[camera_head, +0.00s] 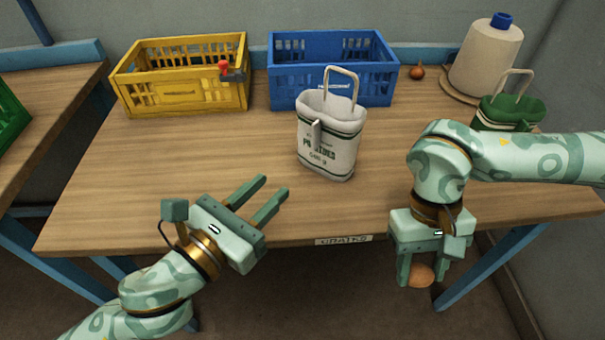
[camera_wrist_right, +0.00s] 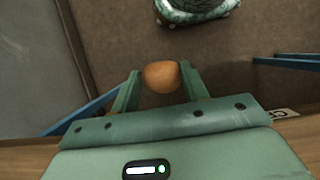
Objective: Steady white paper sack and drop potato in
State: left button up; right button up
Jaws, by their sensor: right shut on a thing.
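My left gripper (camera_head: 276,192) is open and empty, low over the front of the table, to the left of and nearer than the sack. My right gripper (camera_head: 422,271) is shut on the potato (camera_head: 421,276), beyond the table's front edge and to the right of the sack. In the right wrist view the potato (camera_wrist_right: 161,76) sits between the two fingertips. The inside of the sack is mostly hidden.
A yellow crate (camera_head: 183,75) and a blue crate (camera_head: 332,68) stand at the back of the wooden table (camera_head: 130,180). A green sack (camera_head: 508,113), a large thread cone (camera_head: 487,58) and a small onion-like item (camera_head: 417,73) are at the right back.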

aim_at(312, 147)
pick_arm(q)
jog(key=x, duration=1.1)
jog(key=shift+w+d, duration=0.1)
jog(key=shift+w, duration=0.1)
grip_shut()
